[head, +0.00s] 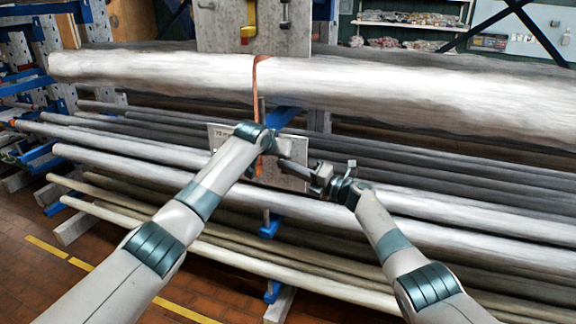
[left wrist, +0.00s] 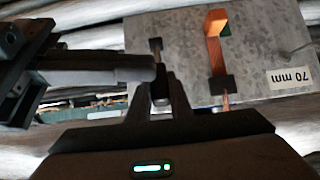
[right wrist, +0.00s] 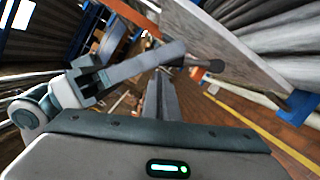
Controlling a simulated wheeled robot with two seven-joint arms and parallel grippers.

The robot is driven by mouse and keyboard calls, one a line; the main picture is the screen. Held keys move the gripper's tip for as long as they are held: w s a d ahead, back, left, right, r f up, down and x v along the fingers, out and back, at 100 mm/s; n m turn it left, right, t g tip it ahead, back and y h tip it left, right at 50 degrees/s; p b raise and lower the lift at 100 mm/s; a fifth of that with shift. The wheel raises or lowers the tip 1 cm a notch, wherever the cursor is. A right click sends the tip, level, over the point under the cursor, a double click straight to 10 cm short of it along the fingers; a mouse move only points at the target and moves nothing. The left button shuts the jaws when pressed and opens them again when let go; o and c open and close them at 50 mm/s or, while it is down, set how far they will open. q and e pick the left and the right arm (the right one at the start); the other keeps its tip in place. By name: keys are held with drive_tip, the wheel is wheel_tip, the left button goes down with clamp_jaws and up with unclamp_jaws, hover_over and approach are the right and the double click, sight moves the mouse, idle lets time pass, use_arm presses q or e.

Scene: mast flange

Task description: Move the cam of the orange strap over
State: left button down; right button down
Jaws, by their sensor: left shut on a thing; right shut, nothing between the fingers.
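The orange strap (head: 256,90) hangs over the big pale mast and down to a grey plate (head: 217,135). In the left wrist view the orange strap (left wrist: 216,52) crosses the grey plate (left wrist: 275,40) between dark fittings, beside an upside-down "70 mm" label. My left gripper (left wrist: 160,92) is shut on a small dark lever (left wrist: 156,48) beside the strap; whether it is the cam is not clear. In the head view my left arm hides this grip. My right gripper (head: 322,173) is shut and empty, close to the left one; its fingers show in the right wrist view (right wrist: 160,92).
An upper plate (head: 225,28) with a yellow fitting (head: 249,20) stands above the mast (head: 150,75). Several long poles (head: 120,150) lie on blue racks below. Both arms are close together before the lower plate. Brick floor (head: 40,285) is open at front left.

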use_arm(q)
drive_tip(key=shift+r, duration=0.1)
use_arm(e)
drive_tip(key=shift+w+d+r, duration=0.1)
drive_tip(key=shift+w+r, duration=0.1)
drive_tip(key=shift+w, duration=0.1)
